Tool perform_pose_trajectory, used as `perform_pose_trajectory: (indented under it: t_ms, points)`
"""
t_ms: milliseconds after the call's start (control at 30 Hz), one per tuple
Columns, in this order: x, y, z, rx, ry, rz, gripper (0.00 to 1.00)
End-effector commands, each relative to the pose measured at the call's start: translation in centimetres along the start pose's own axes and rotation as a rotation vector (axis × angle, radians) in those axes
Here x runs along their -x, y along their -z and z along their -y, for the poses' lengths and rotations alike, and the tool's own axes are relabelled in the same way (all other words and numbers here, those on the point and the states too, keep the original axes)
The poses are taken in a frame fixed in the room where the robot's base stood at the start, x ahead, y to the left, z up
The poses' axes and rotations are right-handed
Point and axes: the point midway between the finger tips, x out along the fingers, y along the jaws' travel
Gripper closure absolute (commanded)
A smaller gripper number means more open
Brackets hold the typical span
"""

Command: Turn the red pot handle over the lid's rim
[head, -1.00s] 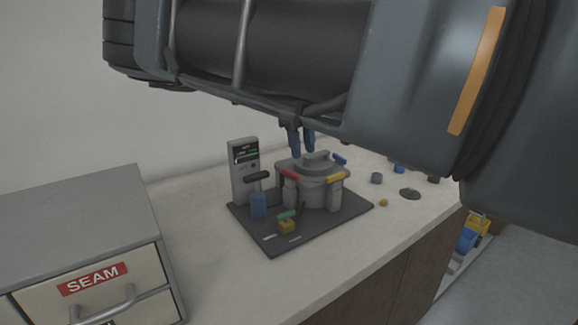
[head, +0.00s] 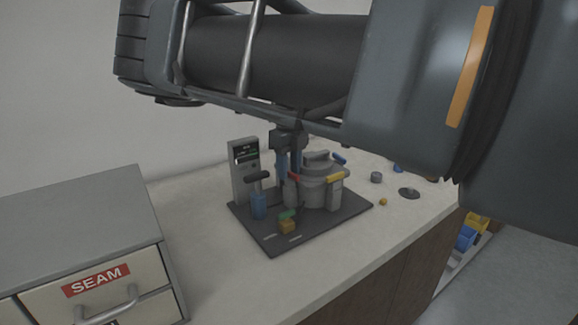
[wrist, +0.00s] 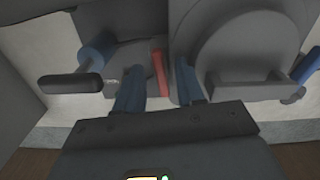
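The grey pot (head: 318,192) with its round lid (head: 322,169) stands on the dark base plate (head: 272,246). The red handle (head: 293,177) is at the pot's left side, partly hidden by my gripper in the head view. In the wrist view the red handle (wrist: 161,72) lies beside the lid (wrist: 240,50), outside its rim. My gripper (head: 289,174) points down there. In the wrist view its two blue fingers (wrist: 158,76) are apart, one on each side of the red handle, with gaps visible. Contact cannot be seen.
A yellow handle (head: 335,178) and a blue handle (head: 339,158) sit around the pot. A grey display post (head: 243,170) and a blue cylinder with a black lever (head: 258,205) stand left. Small loose parts lie right.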

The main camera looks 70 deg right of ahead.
Motion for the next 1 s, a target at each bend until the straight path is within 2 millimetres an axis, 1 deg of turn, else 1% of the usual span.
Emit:
perform_pose_trajectory:
  t_ms: [133, 533, 833, 1000]
  points:
    - [0.01, 0.00, 0.01, 0.000, 0.000, 0.000, 0.62]
    - [0.04, 0.01, 0.02, 0.000, 0.001, 0.000, 1.00]
    - [0.04, 0.00, 0.01, -0.002, 0.000, 0.000, 1.00]
    - [-0.03, 0.00, 0.03, -0.032, 0.001, 0.000, 1.00]
